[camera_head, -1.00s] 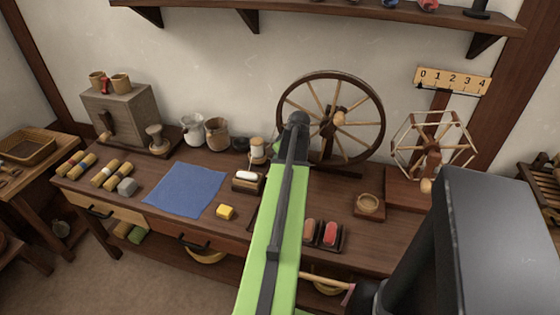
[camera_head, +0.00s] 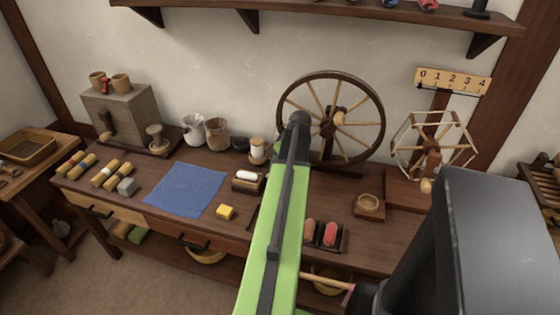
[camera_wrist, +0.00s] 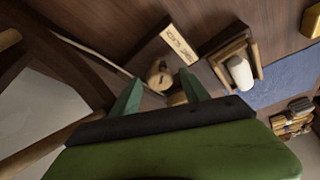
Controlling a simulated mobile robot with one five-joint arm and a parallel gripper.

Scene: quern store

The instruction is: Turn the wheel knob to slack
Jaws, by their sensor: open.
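A small round wooden knob (camera_wrist: 159,75) sits on a dark base in the wrist view, beside a pale label plate (camera_wrist: 180,43) whose lettering is hard to read. My gripper (camera_wrist: 159,80) is open, its two green fingers pointing toward the knob, one on each side of it in the picture. I cannot tell whether they touch it. Another wooden piece shows between the fingers, nearer to me. The spinning wheel (camera_head: 373,87) stands upright at the back of the bench in the head view. My arm hides the knob and fingertips there.
A white roll in a wooden holder (camera_wrist: 241,72) lies near the knob; a blue cloth (camera_head: 185,190) and a yellow block (camera_head: 225,212) are on the bench (camera_head: 335,190). A skein winder (camera_head: 432,140) stands right. The wheel's rim is close to my gripper.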

